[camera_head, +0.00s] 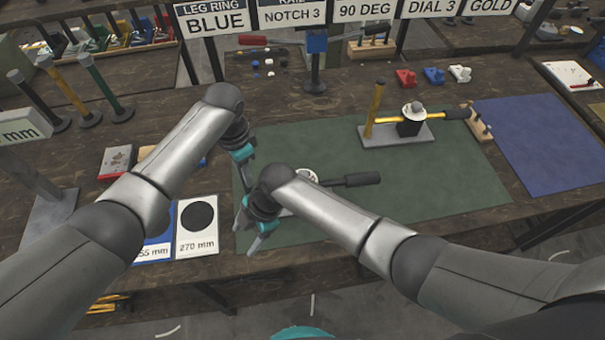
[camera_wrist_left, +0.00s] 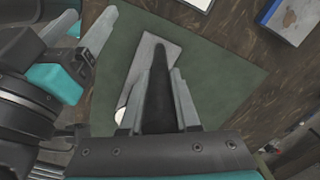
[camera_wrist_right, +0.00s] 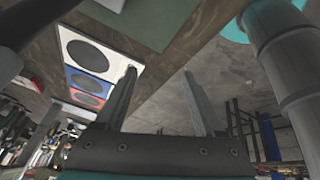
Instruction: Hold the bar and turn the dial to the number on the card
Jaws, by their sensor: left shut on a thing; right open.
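The card (camera_head: 433,8) reading DIAL 3 hangs in the row of signs at the top of the head view. A device with a white round dial (camera_head: 307,175) and a black handle (camera_head: 352,180) is on the green mat, partly hidden by my right wrist. My left gripper (camera_head: 247,170) is shut on a dark bar (camera_wrist_left: 160,85), which lies over a grey plate (camera_wrist_left: 146,60) in the left wrist view. Its grip is hidden in the head view. My right gripper (camera_head: 248,228) is open and empty, over the mat's front left corner. It also shows in the right wrist view (camera_wrist_right: 160,80).
A second device (camera_head: 408,128) with a yellow bar stands further back on the green mat (camera_head: 450,185). A blue mat (camera_head: 535,140) lies at right. Size cards (camera_head: 197,240) lie at the front left edge, beside my right gripper. The mat's right front is clear.

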